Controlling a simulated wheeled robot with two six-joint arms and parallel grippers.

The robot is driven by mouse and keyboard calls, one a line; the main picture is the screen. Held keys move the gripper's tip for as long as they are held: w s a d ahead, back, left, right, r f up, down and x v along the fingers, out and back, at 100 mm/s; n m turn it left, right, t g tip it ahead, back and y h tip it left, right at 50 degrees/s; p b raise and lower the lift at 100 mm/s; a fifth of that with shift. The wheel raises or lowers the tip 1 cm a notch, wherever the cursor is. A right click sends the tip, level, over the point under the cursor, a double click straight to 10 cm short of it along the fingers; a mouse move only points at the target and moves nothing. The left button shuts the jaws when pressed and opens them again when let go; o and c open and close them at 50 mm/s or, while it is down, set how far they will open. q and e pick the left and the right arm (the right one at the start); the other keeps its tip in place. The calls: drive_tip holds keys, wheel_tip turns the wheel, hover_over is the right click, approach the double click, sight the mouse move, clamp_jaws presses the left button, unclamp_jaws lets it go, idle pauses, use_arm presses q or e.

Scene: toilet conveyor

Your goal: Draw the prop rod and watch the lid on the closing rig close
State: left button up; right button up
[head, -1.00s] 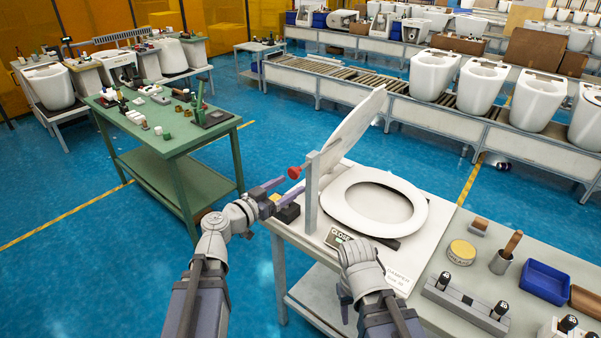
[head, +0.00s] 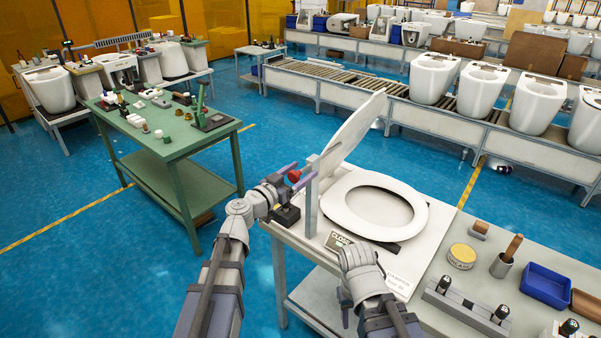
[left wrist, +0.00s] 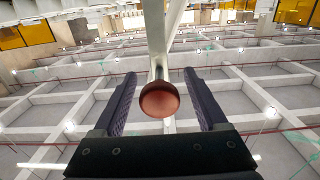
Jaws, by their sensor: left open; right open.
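The prop rod's red knob (head: 293,176) is at the grey upright post of the closing rig (head: 310,200). The white lid (head: 352,132) stands raised and tilted above the white seat ring (head: 348,200). My left gripper (head: 291,180) is open with its fingers on either side of the knob. In the left wrist view the knob (left wrist: 159,99) sits between the two open fingers, with visible gaps at both sides. The rod beyond the knob is mostly hidden. My right gripper (head: 358,264) is in front of the rig; its fingers are mostly hidden by its own wrist.
A yellow round tin (head: 461,256), a cup with a wooden handle (head: 503,263) and a blue bin (head: 546,284) are to the right. A green table (head: 215,140) stands at left, with blue floor between.

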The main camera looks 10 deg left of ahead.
use_arm(q)
drive_tip(key=shift+w+d, duration=0.1)
drive_tip(key=shift+c, duration=0.2)
clamp_jaws()
idle(0.5)
idle(0.7)
